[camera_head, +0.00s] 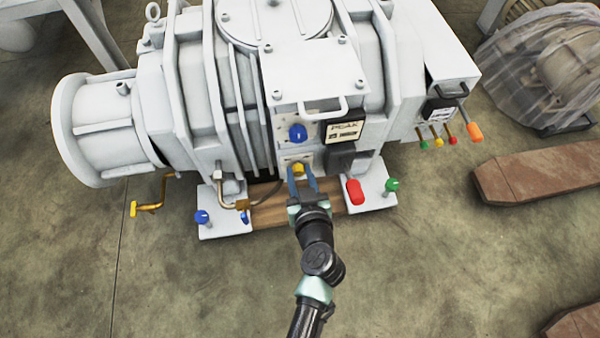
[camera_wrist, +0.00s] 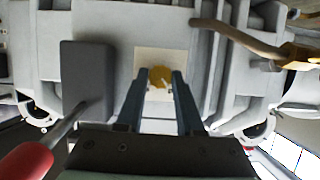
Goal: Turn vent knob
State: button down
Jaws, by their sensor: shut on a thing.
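The vacuum pump (camera_head: 185,100) is a large grey-white machine across the head view. A yellow knob (camera_head: 298,169) sits on a pale square plate on its lower front. A blue knob (camera_head: 298,133) sits just above it. My gripper (camera_head: 300,172) reaches up from below and its two fingers are around the yellow knob. In the wrist view the yellow knob (camera_wrist: 159,77) shows between the blue-grey fingertips (camera_wrist: 160,78), with the pale plate (camera_wrist: 150,60) behind it. The fingers hide part of the knob's sides. No label marks which knob is the vent knob.
A red-handled lever (camera_head: 355,191) stands close right of my gripper, also at lower left in the wrist view (camera_wrist: 25,161). Green (camera_head: 392,185) and blue (camera_head: 202,216) knobs sit on the feet. A yellow crank (camera_head: 150,207) juts out left. The floor in front is clear.

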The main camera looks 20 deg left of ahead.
jog(key=m+b, duration=0.1)
jog(key=m+g+y+b, duration=0.1)
jog(key=shift+w+d+f+m+y, duration=0.1)
jog(key=shift+w+d+m+y, duration=0.1)
jog(key=shift+m+y, duration=0.1)
jog(key=m+y+b, duration=0.1)
jog(key=m, duration=0.1)
jog(key=shift+f+m+g+y, duration=0.1)
jog(key=shift+m+g+y, duration=0.2)
jog(key=m+y+b, duration=0.2)
jog(key=m, duration=0.1)
jog(key=shift+d+f, duration=0.15)
jog(key=shift+m+y+b, duration=0.55)
jog(key=shift+m+y, duration=0.15)
jog(key=shift+m, duration=0.9)
jog(key=c, duration=0.5)
grip_release()
jog(key=shift+c, duration=0.2)
